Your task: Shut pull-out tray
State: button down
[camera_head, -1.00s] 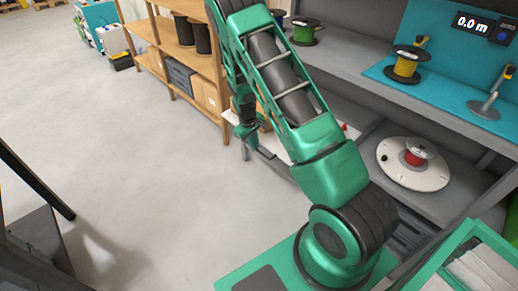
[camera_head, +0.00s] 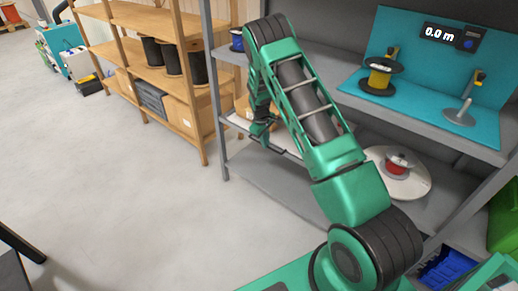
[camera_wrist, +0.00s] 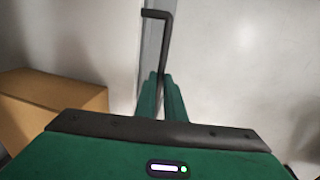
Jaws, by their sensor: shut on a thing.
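The pull-out tray (camera_head: 236,121) is a pale, flat board at the lower level of the grey shelving in the head view. My arm covers much of it, so how far out it stands is hard to tell. My gripper (camera_head: 266,137) is at its front edge. In the wrist view, a thin black bent handle (camera_wrist: 155,14) runs between the green fingers of my gripper (camera_wrist: 161,95). The fingers are shut on it. A grey edge strip and a pale surface (camera_wrist: 240,60) lie beyond the handle.
A wooden rack (camera_head: 170,65) with black reels stands to the left. A white disc with a red reel (camera_head: 398,168) lies on the lower shelf to the right. A yellow reel (camera_head: 379,76) stands on the teal bench mat (camera_head: 425,108). The floor (camera_head: 110,190) at left is clear.

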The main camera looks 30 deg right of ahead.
jog(key=shift+d, duration=0.75)
jog(key=c, duration=1.8)
grip_release()
jog(key=shift+c, duration=0.2)
jog(key=shift+a, duration=0.2)
jog(key=shift+a+r, duration=0.1)
jog(key=shift+r, duration=0.25)
notch_tip(320, 180, up, 10)
jog(key=a, duration=0.1)
jog(key=shift+s+a, duration=0.35)
